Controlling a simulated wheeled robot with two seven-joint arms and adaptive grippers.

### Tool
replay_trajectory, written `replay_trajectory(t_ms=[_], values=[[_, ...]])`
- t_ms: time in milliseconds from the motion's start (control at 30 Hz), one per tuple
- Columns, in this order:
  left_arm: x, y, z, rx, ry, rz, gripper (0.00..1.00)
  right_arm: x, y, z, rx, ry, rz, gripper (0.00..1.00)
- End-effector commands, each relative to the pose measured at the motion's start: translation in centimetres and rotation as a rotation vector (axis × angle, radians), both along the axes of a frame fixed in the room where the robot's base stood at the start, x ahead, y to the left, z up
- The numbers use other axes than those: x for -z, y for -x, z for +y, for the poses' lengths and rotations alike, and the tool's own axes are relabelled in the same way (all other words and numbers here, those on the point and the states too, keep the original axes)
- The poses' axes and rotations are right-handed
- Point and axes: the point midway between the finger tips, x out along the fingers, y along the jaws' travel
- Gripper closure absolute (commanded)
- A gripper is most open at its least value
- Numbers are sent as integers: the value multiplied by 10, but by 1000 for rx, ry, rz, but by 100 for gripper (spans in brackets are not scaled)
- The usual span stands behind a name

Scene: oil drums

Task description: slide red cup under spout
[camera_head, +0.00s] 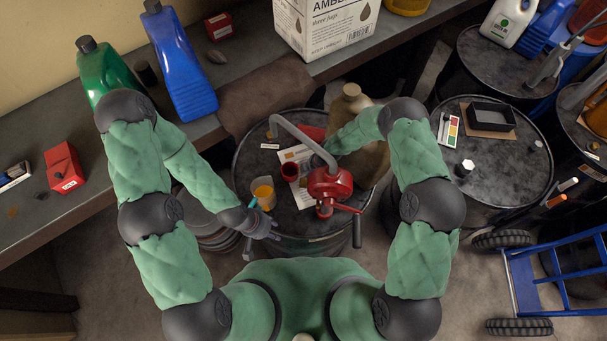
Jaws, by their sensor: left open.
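My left gripper (262,229) is open and empty at the drum's front left edge, apart from the cup. My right gripper (322,159) is beside the spout, behind the pump; its fingers are mostly hidden.
A beaker of orange liquid (263,193) stands close to my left gripper, left of the cup. A red cloth (311,132) lies behind the sheet. A tan jug (352,103) stands behind my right forearm. Another drum (500,180) is at the right.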

Motion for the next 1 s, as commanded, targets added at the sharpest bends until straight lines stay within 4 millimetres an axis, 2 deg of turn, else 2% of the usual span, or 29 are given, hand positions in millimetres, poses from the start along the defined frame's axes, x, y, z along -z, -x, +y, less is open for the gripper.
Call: replay_trajectory(t_ms=[200,667,1000], values=[[-7,0,0,0,0,0,57,-1,-4,19,1,0,1,100],[-6,0,0,0,0,0,57,0,-6,23,1,0,0,100],[27,0,0,0,0,0,57,4,-13,49,-2,0,-1,100]])
